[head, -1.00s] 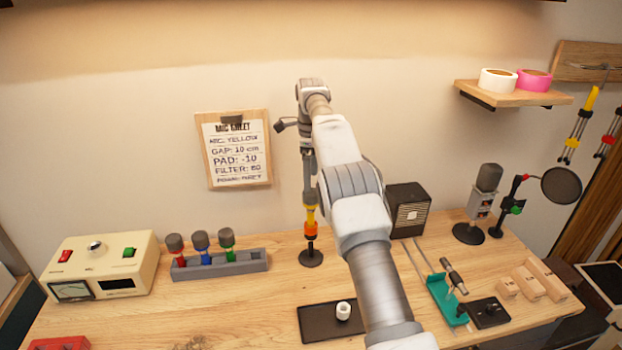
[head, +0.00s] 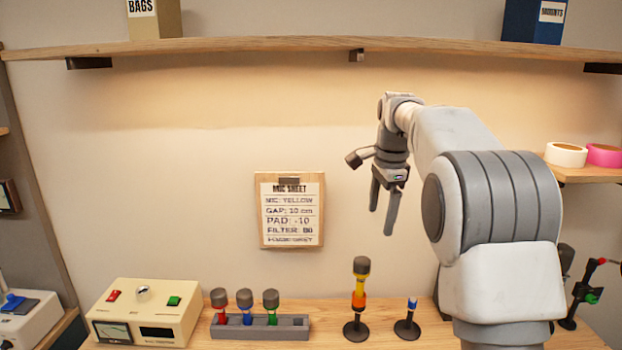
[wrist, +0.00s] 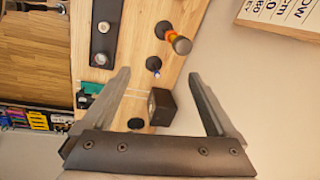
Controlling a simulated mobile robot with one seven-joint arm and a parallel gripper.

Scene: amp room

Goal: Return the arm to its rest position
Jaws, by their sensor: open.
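My gripper (head: 383,205) is raised in front of the wall, high above the workbench, with its fingers pointing down. The fingers are apart and nothing is between them; they also show spread in the wrist view (wrist: 158,82). My arm reaches in from the lower right of the head view and hides part of the bench. Below the gripper, a yellow microphone (head: 360,287) with a grey head stands upright on an orange-collared stand with a round black base. The gripper is clear of it.
A short blue-topped stand (head: 407,322) is right of the microphone. A grey rack (head: 262,328) holds red, blue and green microphones. A cream meter box (head: 148,310) is at left. A long shelf (head: 250,46) runs above; a small shelf (head: 590,175) with tape rolls is at right.

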